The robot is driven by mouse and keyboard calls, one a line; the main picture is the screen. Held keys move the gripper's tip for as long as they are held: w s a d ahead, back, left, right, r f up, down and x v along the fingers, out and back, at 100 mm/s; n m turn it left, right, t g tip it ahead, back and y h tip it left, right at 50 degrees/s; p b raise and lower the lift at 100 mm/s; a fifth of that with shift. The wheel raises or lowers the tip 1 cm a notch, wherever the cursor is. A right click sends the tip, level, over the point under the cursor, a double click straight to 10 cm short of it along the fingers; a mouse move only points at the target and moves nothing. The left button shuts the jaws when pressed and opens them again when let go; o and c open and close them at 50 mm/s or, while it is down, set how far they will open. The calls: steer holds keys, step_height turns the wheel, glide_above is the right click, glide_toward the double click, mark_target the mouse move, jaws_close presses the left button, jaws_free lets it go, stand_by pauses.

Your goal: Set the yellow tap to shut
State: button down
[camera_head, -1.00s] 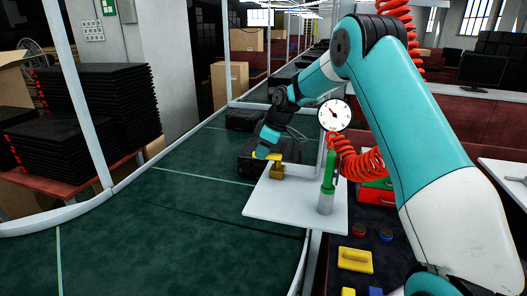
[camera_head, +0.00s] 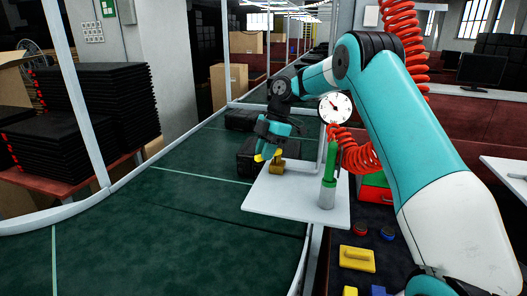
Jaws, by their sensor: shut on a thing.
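The yellow tap has a brass-coloured body (camera_head: 277,168) standing near the back left of a white plate. Its yellow handle (camera_head: 259,157) shows to the left of the body and is partly hidden by my gripper. My gripper (camera_head: 268,152) reaches down from above and is shut on the handle. The fingers are dark and small, so their exact hold is hard to see. The handle's exact angle cannot be told.
The white plate (camera_head: 290,212) also carries an upright green-handled fitting (camera_head: 328,170) and a pipe with a round gauge (camera_head: 335,108). Dark cases (camera_head: 255,160) lie on the green conveyor (camera_head: 150,235) behind. Red coiled hose (camera_head: 358,155) hangs to the right.

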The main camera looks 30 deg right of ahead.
steer(key=n, duration=0.1)
steer(key=s+n+g, duration=0.1)
steer(key=n, duration=0.1)
steer(key=shift+s+d+r+n, duration=0.15)
steer(key=shift+d+n, duration=0.1)
steer(key=shift+n, duration=0.15)
steer(key=shift+s+d+n+g+h+p, duration=0.15)
steer(key=shift+s+d+n+g+h, duration=0.2)
steer(key=shift+n, duration=0.65)
steer(key=shift+s+d+n+g+h+p, duration=0.15)
steer(key=shift+s+n+g+h, duration=0.2)
steer(key=shift+n, duration=0.65)
steer(key=c, duration=1)
jaws_free()
steer(key=shift+c, duration=0.2)
steer(key=p+v, duration=0.7)
steer(key=p, duration=0.5)
steer(key=shift+r, duration=0.15)
steer(key=shift+w, duration=0.1)
